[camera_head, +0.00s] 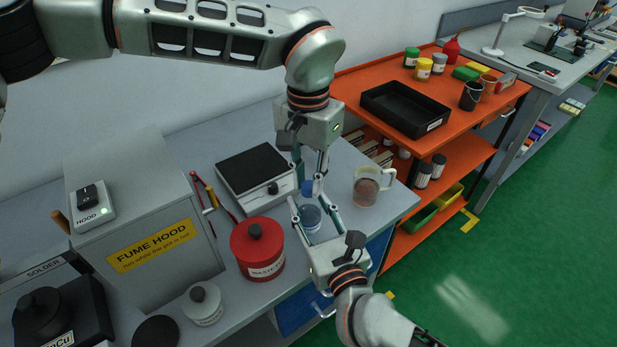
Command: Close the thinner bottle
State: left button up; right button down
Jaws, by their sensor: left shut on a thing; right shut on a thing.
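The thinner bottle (311,219) is a small bluish see-through bottle near the front right of the grey bench. My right gripper (313,214) reaches in from the lower right and is shut on the bottle's body, one finger on each side. A blue cap (307,188) is just above the bottle. My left gripper (308,182) points down from above and is shut on this cap. The fingers partly hide the cap and the bottle's neck, so I cannot tell whether the cap touches the neck.
A glass mug (366,187) stands close right of the bottle. A red waste can (257,248) and a black-topped scale (254,174) are to its left. The fume hood box (146,220) is farther left. An orange cart (460,120) with a black tray (405,108) stands behind right.

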pick_arm(q)
jog(key=shift+m, duration=0.4)
jog(key=o, duration=0.7)
jog(key=shift+r, duration=2.25)
jog(key=shift+c, duration=0.4)
